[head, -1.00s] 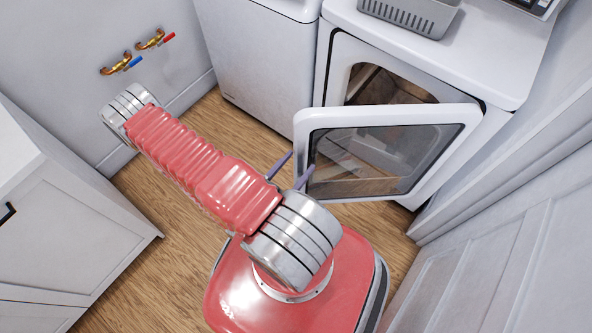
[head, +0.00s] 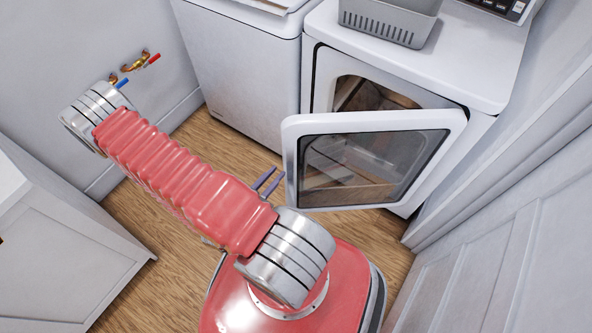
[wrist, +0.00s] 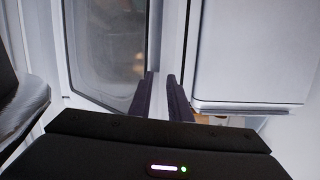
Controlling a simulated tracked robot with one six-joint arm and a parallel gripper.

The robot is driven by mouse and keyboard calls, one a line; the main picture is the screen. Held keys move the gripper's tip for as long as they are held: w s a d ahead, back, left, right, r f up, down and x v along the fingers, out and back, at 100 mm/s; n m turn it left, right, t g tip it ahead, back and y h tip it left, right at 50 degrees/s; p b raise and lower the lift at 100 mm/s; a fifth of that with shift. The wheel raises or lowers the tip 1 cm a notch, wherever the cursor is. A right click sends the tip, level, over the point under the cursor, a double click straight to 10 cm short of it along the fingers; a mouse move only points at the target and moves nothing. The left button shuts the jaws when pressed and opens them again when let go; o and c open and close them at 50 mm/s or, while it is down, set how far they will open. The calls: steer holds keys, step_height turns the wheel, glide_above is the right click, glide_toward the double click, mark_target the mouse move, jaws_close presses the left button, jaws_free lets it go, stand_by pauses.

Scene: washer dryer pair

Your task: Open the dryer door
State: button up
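The dryer door (head: 378,121) has a white frame and a dark glass pane, and it stands swung well out from the white dryer (head: 470,60). The drum opening (head: 370,94) shows behind it. My gripper (head: 279,171) has two thin purple fingers just left of the door's free edge in the head view. In the wrist view my gripper (wrist: 161,75) shows its dark fingers with a narrow gap between them. Nothing is clearly held in the gap. A white panel with glass (wrist: 105,45) fills the left there. Whether a finger touches the door cannot be told.
A white washer (head: 245,80) stands left of the dryer. A grey basket (head: 390,25) sits on the dryer top. A white cabinet (head: 70,240) is at left and a panelled white surface (head: 510,230) at right. Wood floor (head: 170,235) lies clear between.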

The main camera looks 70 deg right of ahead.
steer(key=w+a+r+n+t+y, duration=0.1)
steer(key=w+a+t+y, duration=0.2)
steer(key=w, duration=0.7)
steer(key=w+a+r+n+t+y, duration=0.1)
steer(key=w+a+t+y, duration=0.2)
steer(key=w, duration=0.6)
steer(key=w+a+r+n+t+y, duration=0.4)
steer(key=w+a+r+n+y, duration=0.15)
steer(key=w+a+r, duration=0.7)
steer(key=s+a+r+n+y, duration=0.2)
steer(key=a+r+n, duration=0.1)
steer(key=a+r, duration=0.3)
steer(key=s+a+r+n+y, duration=0.3)
steer(key=a+r+n, duration=0.1)
steer(key=r, duration=0.5)
steer(key=s+r+n+g+h, duration=0.1)
steer(key=s+r+n, duration=0.5)
steer(key=s+r, duration=0.4)
steer(key=s, duration=0.5)
steer(key=shift+s+n, duration=0.25)
steer(key=shift+n, duration=0.1)
